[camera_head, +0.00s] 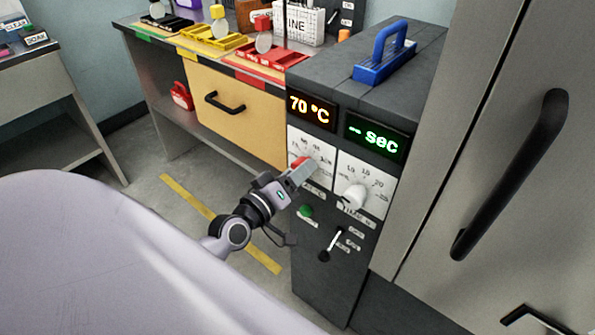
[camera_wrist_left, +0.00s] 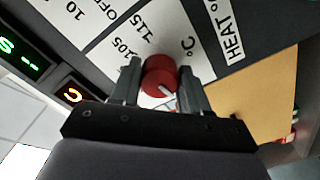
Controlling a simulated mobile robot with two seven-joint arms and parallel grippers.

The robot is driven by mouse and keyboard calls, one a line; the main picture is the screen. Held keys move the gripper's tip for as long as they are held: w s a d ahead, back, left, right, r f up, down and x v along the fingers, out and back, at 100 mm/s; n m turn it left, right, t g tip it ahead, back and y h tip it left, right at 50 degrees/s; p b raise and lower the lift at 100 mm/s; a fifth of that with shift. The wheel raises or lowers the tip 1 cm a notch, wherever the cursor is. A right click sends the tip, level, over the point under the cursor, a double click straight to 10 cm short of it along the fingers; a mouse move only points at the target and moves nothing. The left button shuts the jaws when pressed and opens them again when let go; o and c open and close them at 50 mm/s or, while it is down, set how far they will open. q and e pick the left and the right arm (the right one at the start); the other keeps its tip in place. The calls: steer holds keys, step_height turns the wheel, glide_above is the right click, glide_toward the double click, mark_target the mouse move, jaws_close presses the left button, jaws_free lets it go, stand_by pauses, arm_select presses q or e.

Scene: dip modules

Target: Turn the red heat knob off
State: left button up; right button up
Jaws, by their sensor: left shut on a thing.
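In the head view the left gripper (camera_head: 297,172) reaches the front of the dark grey machine (camera_head: 325,255) and covers most of the red knob (camera_head: 298,162). The orange display (camera_head: 311,110) above the knob reads 70 °C. The right gripper is in neither view.
A white knob (camera_head: 354,197) is right of the red one, under a green display (camera_head: 375,136) reading "-- sec". A wooden drawer (camera_head: 240,120) is left, a steel door (camera_head: 490,150) right.

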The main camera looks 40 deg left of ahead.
arm_select(q)
steer(key=o, duration=0.9)
steer(key=shift+d+f, duration=0.2)
steer(key=shift+f, duration=0.05)
steer(key=shift+o, duration=0.6)
steer(key=shift+r, duration=0.1)
steer(key=shift+a, duration=0.1)
steer(key=s, duration=0.7)
steer(key=shift+a, duration=0.25)
steer(key=shift+s, duration=0.1)
